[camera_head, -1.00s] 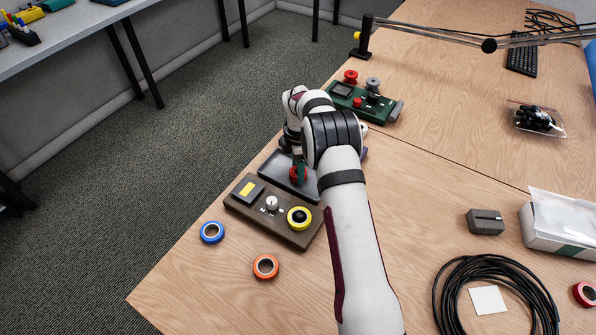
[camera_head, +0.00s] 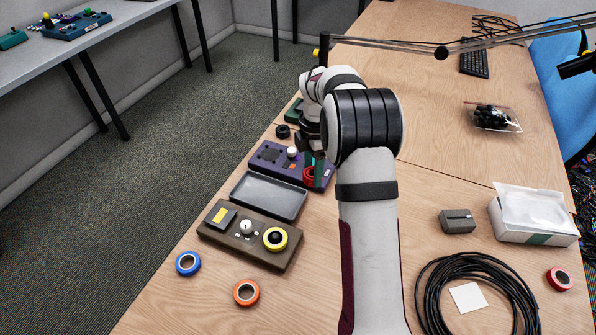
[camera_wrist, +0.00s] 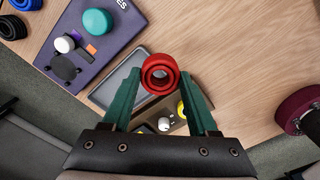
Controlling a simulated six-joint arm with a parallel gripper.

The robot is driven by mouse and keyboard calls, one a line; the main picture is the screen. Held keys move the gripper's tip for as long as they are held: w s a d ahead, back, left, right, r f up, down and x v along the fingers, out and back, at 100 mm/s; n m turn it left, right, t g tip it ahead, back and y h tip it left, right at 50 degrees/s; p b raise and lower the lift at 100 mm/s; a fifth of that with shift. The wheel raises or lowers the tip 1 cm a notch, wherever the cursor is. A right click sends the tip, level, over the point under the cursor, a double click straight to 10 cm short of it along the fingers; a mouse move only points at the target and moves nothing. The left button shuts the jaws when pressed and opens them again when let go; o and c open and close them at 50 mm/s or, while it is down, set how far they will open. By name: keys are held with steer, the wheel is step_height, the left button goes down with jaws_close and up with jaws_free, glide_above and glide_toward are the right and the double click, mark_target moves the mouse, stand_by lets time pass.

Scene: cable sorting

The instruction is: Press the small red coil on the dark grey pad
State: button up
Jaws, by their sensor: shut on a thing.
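My gripper (camera_head: 312,168) has green fingers shut on the small red coil (camera_head: 309,177). The wrist view shows the coil (camera_wrist: 160,74) between the fingertips. In the head view the coil appears over the right end of a purple board (camera_head: 262,166); its height above it is hard to judge. A dark grey pad (camera_wrist: 65,68) lies on that board in the wrist view, beside a white knob and an orange patch, left of the coil and apart from it. It also shows in the head view (camera_head: 270,155).
An empty dark grey tray (camera_head: 268,196) lies between the purple board and a brown board (camera_head: 275,259) with a yellow ring (camera_head: 275,238). Blue (camera_head: 188,263) and orange (camera_head: 246,292) rings lie in front. A black cable coil (camera_head: 470,290) is at the right.

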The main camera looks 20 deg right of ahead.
steer(key=w+a+n, duration=0.1)
steer(key=a, duration=0.7)
steer(key=a+n, duration=0.2)
steer(key=a, duration=0.6)
steer(key=w+a+f+n, duration=0.1)
steer(key=a, duration=0.7)
steer(key=shift+w+f, duration=0.1)
steer(key=shift+w, duration=0.25)
steer(key=shift+f, duration=1.95)
steer(key=o, duration=0.9)
steer(key=shift+c, duration=0.2)
steer(key=c, duration=0.7)
steer(key=shift+f, duration=0.55)
